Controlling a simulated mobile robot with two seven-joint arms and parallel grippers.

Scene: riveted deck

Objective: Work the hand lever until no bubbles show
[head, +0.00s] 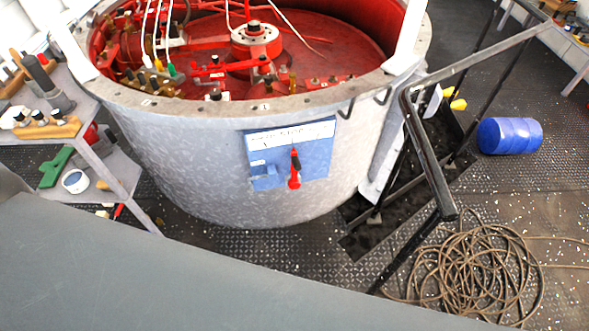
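A small lever (294,168) with a red body and a dark upper part stands roughly upright on a blue panel (318,155). The panel is fixed to the outside of a large round grey metal tank (190,160). A white label strip with unreadable marks runs along the panel's top, and a small blue box (264,178) sits at its lower left. I cannot make out any bubbles or a sight glass at this size. Neither of my grippers is in view, and nothing touches the lever.
The tank's open top shows a red interior (340,45) with fittings and hoses. A shelf unit (110,170) with tools stands left. A flat grey surface hides the lower left.

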